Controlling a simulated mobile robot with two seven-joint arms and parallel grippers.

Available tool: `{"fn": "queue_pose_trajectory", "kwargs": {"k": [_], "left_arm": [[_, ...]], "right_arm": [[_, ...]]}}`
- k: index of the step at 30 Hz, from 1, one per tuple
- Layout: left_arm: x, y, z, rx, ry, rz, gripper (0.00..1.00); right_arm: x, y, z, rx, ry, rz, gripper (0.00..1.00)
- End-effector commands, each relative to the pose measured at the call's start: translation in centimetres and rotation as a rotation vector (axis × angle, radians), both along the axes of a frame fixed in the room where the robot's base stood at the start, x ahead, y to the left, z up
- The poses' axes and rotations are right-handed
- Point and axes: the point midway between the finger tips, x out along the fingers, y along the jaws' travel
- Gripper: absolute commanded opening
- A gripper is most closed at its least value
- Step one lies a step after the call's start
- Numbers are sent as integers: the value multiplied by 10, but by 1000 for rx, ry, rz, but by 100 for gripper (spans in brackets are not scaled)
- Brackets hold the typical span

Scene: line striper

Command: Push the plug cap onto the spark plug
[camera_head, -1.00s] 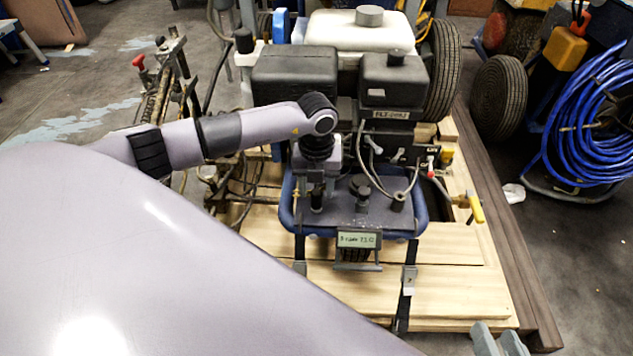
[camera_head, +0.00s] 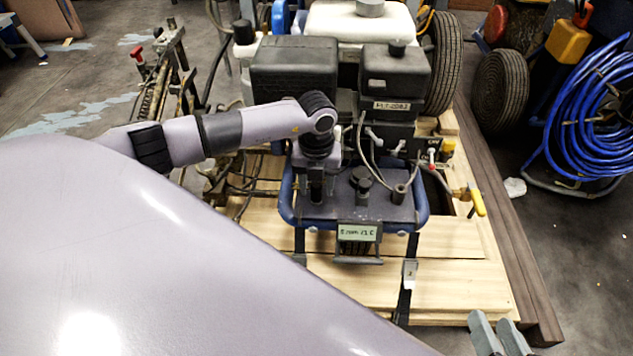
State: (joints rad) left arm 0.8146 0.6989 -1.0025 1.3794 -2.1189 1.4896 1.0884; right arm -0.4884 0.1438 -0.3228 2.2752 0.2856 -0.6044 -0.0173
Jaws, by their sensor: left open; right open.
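My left gripper (camera_head: 316,186) points down at the left side of the dark top of the blue-framed machine (camera_head: 424,212), in front of the black engine housing. Its wrist hides much of what lies behind it, and I see nothing clearly held. Grey leads (camera_head: 366,150) loop down from the engine, and one ends near a small dark upright fitting (camera_head: 398,193). I cannot tell for sure which part is the plug cap or the spark plug. My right gripper (camera_head: 497,330) is open and empty at the bottom right, away from the engine.
The machine stands on a wooden pallet (camera_head: 455,290), held by a dark strap. A yellow-handled valve (camera_head: 478,202) sticks out on the right. A coiled blue hose (camera_head: 590,130) hangs at the far right. My own pale arm link covers the lower left.

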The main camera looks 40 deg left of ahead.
Motion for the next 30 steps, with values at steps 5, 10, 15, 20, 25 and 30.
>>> {"fn": "queue_pose_trajectory", "kwargs": {"k": [5,10,15,20,25,30], "left_arm": [[0,0,0,0,0,0,49],[0,0,0,0,0,0,29],[0,0,0,0,0,0,1],[0,0,1,0,0,0,1],[0,0,5,0,0,0,1],[0,0,8,0,0,0,1]], "right_arm": [[0,0,3,0,-1,0,43],[0,0,2,0,-1,0,43],[0,0,2,0,-1,0,43],[0,1,4,2,-2,1,43],[0,0,7,0,-1,1,43],[0,0,10,1,-1,1,43]]}}
